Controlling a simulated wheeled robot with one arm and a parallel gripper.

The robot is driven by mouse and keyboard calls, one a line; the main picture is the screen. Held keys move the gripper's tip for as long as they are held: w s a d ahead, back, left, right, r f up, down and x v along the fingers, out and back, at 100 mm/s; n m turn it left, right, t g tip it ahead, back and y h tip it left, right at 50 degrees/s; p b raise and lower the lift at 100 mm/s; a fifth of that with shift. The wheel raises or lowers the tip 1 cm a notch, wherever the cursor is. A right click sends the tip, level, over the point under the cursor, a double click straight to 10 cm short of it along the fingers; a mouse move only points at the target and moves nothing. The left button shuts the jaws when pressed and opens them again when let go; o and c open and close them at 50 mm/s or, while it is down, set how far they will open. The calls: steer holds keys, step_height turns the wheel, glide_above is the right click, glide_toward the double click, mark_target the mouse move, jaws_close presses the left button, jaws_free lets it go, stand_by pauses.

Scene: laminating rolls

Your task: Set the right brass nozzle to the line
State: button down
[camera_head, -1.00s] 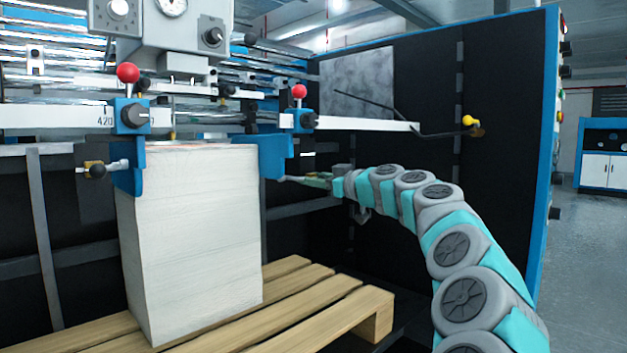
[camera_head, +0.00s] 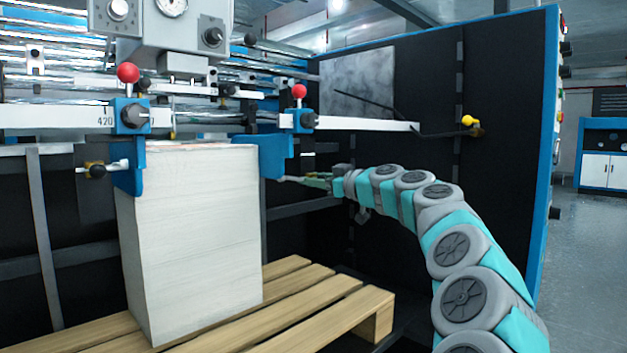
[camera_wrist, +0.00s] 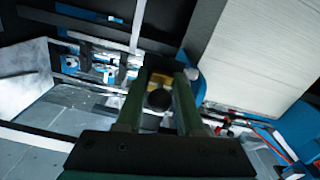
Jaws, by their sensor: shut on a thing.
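The right brass nozzle (camera_wrist: 160,78) shows in the wrist view as a brass block with a round black knob (camera_wrist: 158,98), between the green fingers of my gripper (camera_wrist: 165,76). My gripper is shut on it. In the head view my gripper (camera_head: 322,181) is just right of the right blue bracket (camera_head: 270,157) and mostly hides the nozzle. A thin pale tip (camera_head: 287,179) points left from there, under the bracket's right side. I cannot clearly make out the line. The left brass nozzle (camera_head: 97,170), also with a black knob, sits at the left blue bracket (camera_head: 127,165).
A tall white paper stack (camera_head: 195,240) stands on a wooden pallet (camera_head: 335,315), left of my gripper. A white rail (camera_head: 365,125) with red-topped clamps runs above. A dark machine panel (camera_head: 420,180) stands behind my arm. The space below my gripper, right of the stack, looks open.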

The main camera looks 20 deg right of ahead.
steer(key=shift+r, duration=0.1)
step_height(320, 180, up, 4)
steer(key=shift+d+r+b, duration=0.1)
steer(key=shift+b, duration=0.2)
steer(key=shift+r, duration=0.75)
steer(key=c, duration=0.7)
jaws_free()
